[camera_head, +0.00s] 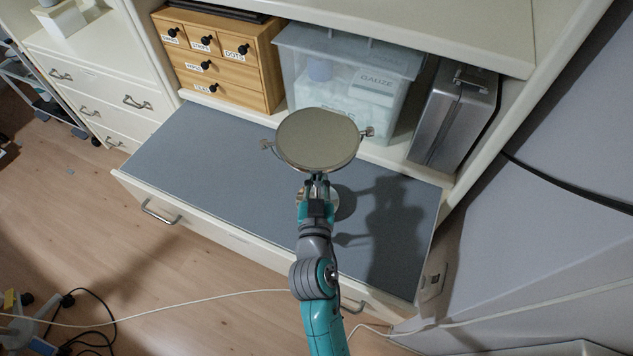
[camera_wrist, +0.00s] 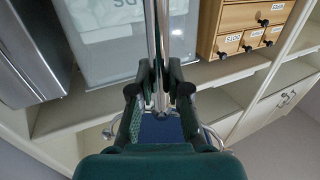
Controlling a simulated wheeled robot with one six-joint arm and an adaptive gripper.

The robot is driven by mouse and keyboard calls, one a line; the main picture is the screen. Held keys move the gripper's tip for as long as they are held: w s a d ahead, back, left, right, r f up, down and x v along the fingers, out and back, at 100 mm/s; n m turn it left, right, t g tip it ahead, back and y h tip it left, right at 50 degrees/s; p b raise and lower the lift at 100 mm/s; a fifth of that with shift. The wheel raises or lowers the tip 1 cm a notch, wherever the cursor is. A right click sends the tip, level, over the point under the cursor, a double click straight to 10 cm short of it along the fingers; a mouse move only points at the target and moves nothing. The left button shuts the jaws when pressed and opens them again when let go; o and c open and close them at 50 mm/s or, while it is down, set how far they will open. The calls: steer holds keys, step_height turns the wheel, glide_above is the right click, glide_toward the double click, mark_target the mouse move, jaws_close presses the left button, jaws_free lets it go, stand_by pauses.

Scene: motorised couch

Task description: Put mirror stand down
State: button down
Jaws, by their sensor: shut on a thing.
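The mirror stand has a round mirror (camera_head: 318,140) with small knobs at its left and right, seen above the grey shelf surface in the head view. My gripper (camera_head: 316,183) is just below the mirror, shut on the stand's metal stem. In the wrist view the shiny stem (camera_wrist: 158,45) runs between the two dark fingers of my gripper (camera_wrist: 160,98). The stand's base is mostly hidden behind my gripper and arm. I cannot tell whether it touches the surface.
The grey pulled-out surface (camera_head: 215,160) is clear to the left. Behind it stand a wooden drawer box (camera_head: 225,75), a clear plastic bin (camera_head: 300,70) and a silver case (camera_head: 450,115). A white cable (camera_head: 200,300) crosses the floor in front.

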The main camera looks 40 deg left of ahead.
mark_target(317, 188)
steer(key=shift+f, duration=1.4)
steer(key=shift+f, duration=0.15)
steer(key=c, duration=1.1)
jaws_free()
steer(key=shift+f, duration=0.1)
steer(key=shift+c, duration=0.2)
steer(key=v, duration=1.2)
steer(key=shift+r, duration=0.2)
